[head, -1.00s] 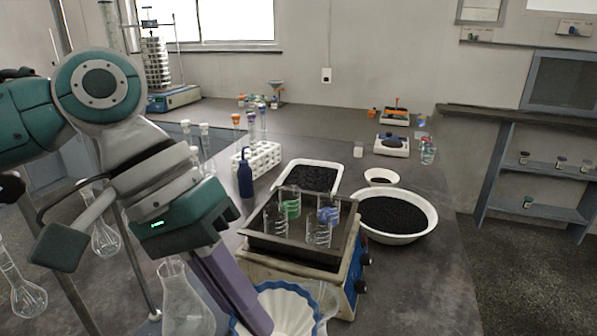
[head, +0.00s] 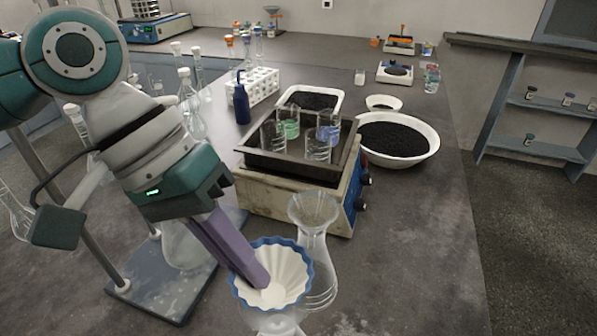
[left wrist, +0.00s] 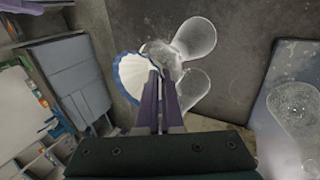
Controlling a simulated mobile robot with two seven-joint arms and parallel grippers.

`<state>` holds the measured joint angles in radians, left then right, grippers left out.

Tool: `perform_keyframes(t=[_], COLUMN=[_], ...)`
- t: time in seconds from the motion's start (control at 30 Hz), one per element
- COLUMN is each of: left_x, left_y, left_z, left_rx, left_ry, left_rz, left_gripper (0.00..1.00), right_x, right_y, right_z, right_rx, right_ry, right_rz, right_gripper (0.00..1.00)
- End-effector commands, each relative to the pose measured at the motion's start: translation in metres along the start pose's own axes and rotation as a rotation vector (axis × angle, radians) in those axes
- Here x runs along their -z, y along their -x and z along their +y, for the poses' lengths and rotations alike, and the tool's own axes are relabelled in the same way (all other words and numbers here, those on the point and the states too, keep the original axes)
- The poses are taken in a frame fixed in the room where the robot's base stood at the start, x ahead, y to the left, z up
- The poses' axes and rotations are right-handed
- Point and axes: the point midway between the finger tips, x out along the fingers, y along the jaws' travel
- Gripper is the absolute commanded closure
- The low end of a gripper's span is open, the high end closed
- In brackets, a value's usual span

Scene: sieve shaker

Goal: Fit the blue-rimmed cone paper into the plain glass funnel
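The blue-rimmed cone paper (head: 293,268) is a white fluted cone, mouth up, at the front of the bench in the head view. It also shows in the left wrist view (left wrist: 131,78). My left gripper (head: 262,284) comes down from the upper left, its purple fingers close together at the paper's wall; it appears shut on the paper. Just behind and right of the paper is clear glassware with a flared, funnel-like mouth (head: 314,208). Its lower part is partly hidden by the paper. I cannot tell for certain which glass is the plain funnel. My right gripper is out of view.
A box-shaped shaker (head: 290,200) with a dark tray of beakers stands behind. A stand base (head: 165,285) and a clear flask are at left, partly behind my arm. White basins of black grains lie farther back. Bench at front right is clear.

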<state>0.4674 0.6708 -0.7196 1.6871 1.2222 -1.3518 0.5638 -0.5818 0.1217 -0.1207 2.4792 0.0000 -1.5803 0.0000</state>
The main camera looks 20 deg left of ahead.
Motion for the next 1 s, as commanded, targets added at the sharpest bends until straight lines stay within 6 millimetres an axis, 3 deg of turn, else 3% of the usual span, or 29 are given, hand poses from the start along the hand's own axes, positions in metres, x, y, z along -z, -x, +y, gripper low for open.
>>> perform_keyframes(t=[1.0], left_x=[0.0000], left_y=[-0.0010], left_z=[-0.0001], left_rx=[0.000], left_ry=[0.001], left_rz=[0.000], left_gripper=[1.00], right_x=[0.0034], right_y=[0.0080], right_z=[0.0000], right_rx=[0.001], right_ry=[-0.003], right_rz=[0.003], right_gripper=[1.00])
